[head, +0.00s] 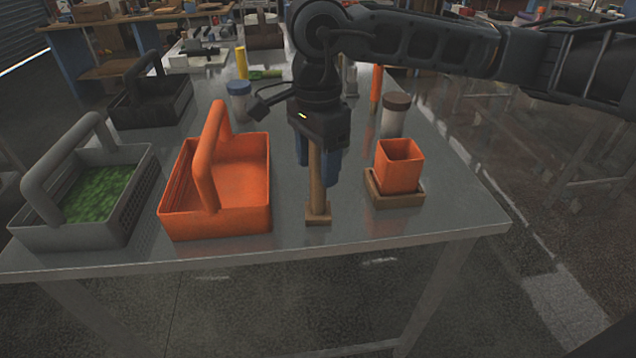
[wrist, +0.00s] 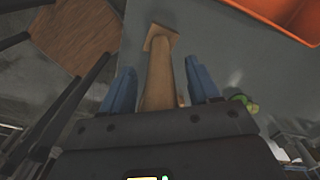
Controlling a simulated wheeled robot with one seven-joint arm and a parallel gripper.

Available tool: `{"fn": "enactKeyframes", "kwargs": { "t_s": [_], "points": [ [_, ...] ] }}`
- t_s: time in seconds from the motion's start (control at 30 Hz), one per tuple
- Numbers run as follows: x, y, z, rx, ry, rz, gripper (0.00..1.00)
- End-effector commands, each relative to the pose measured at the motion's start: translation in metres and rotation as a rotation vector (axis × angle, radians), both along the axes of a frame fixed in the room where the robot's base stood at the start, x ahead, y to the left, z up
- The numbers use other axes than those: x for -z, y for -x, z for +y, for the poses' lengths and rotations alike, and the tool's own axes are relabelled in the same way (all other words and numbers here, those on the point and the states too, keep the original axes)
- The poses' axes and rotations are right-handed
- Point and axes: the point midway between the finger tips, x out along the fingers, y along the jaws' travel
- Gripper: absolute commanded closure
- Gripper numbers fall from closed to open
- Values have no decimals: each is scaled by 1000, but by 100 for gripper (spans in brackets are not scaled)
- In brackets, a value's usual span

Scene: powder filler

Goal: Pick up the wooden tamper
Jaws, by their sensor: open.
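The wooden tamper (head: 317,190) stands upright on the metal table, its square foot near the front edge and its handle rising to my gripper. My gripper (head: 320,170) points down over it from above, with blue fingers. In the wrist view the tamper (wrist: 160,75) runs between the two blue fingers of my gripper (wrist: 163,90), with visible gaps on both sides. The fingers are open around the handle and do not appear to touch it. The handle's top end is hidden by the gripper body.
An orange basket (head: 218,222) stands left of the tamper. An orange cup (head: 399,168) sits in a wooden tray (head: 395,199) to the right. A grey basket (head: 75,236) with green contents is far left. A brown-lidded jar (head: 395,117) stands behind the cup.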

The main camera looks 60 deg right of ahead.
Motion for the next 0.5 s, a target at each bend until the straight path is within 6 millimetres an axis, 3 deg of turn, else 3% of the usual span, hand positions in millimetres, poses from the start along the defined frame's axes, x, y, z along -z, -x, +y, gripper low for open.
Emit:
{"fn": "enactKeyframes", "kwargs": {
  "t_s": [0.17,0.5],
  "points": [
    [0,0,0,0,0,0,39],
    [0,0,0,0,0,0,71]
  ]
}}
